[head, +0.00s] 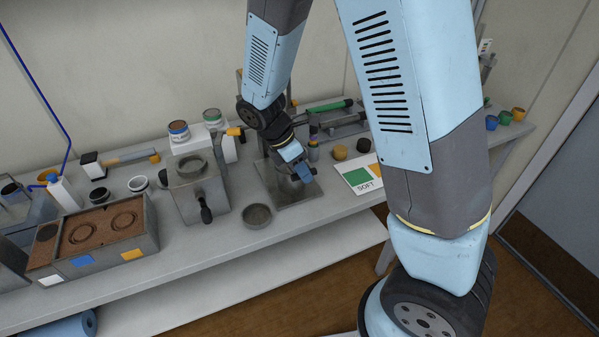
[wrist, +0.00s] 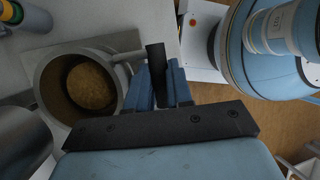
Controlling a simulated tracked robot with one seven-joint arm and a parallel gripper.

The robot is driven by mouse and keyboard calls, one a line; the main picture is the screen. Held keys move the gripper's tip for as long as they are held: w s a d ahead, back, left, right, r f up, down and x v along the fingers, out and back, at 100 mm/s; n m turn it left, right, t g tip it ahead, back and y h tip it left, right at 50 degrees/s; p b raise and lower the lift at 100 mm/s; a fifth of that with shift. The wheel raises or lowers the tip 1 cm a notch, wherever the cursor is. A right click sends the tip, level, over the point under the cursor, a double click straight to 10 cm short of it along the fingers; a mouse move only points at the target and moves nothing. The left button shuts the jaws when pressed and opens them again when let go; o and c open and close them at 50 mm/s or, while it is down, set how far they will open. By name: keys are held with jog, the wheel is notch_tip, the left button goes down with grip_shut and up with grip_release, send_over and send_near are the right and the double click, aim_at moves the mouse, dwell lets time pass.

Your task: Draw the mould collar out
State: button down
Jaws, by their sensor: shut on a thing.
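The mould collar is a grey metal ring (wrist: 122,62) with a short side arm that ends in a black grip (wrist: 155,58). In the wrist view brown soil (wrist: 92,86) shows inside the ring. My gripper (wrist: 162,86) is shut on the collar's black grip, with one blue finger on each side of it. In the head view my gripper (head: 303,173) is over the grey base plate (head: 298,194) of a metal stand. The collar is mostly hidden there by my wrist. I cannot tell whether the collar touches the plate.
A metal box with a black handle (head: 205,213) and a round grey dish (head: 257,215) stand left of the plate. A green and white card marked SOFT (head: 360,178) lies to the right. A soil tray (head: 152,225) is at far left. The bench front (head: 330,228) is clear.

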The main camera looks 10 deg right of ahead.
jog(key=shift+w+r, duration=0.15)
jog(key=shift+r, duration=1.45)
jog(key=shift+a, duration=0.1)
